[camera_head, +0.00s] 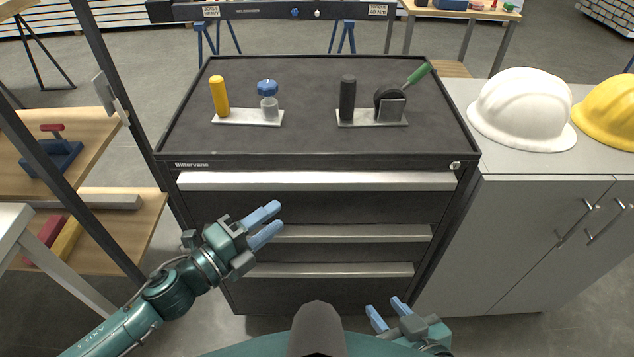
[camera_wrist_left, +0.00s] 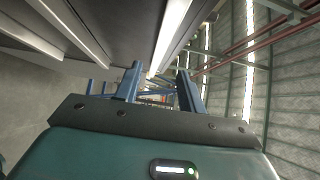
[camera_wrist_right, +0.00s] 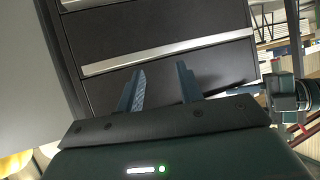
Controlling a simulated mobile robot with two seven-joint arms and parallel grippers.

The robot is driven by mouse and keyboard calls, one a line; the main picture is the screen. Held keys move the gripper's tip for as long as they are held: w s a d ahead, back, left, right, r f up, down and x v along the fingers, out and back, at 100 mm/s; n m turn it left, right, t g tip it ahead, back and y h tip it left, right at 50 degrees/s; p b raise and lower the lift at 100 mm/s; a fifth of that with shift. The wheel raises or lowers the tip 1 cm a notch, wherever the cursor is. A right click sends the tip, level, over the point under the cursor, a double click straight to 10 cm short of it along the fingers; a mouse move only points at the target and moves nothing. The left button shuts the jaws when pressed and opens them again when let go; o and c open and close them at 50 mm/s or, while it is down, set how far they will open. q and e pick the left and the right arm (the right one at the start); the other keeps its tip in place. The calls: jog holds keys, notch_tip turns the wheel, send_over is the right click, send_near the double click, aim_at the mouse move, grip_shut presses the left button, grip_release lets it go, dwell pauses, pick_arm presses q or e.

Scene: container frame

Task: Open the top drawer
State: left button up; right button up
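The dark tool cabinet (camera_head: 320,243) stands in front of me with a light metal handle strip on each drawer. The top drawer's handle (camera_head: 317,181) is the uppermost strip, just under the cabinet top. The top drawer looks closed. My left gripper (camera_head: 271,224) is open and empty, in front of the drawers and lower than the top handle in the head view. Its blue fingers (camera_wrist_left: 158,88) are apart in the left wrist view. My right gripper (camera_head: 387,309) is open and empty, low at the cabinet's right front. Its fingers (camera_wrist_right: 160,88) face a drawer handle (camera_wrist_right: 165,50).
A grey cupboard (camera_head: 540,230) with white (camera_head: 522,108) and yellow helmets stands at right. A dark frame post (camera_head: 110,110) and wooden shelves (camera_head: 110,235) stand at left.

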aim_at(317, 188)
pick_arm(q)
jog(key=p+x, duration=0.1)
jog(key=x, duration=1.1)
jog(key=shift+d, duration=0.1)
jog(key=shift+c, duration=0.3)
jog(key=shift+s+f, duration=0.1)
grip_shut()
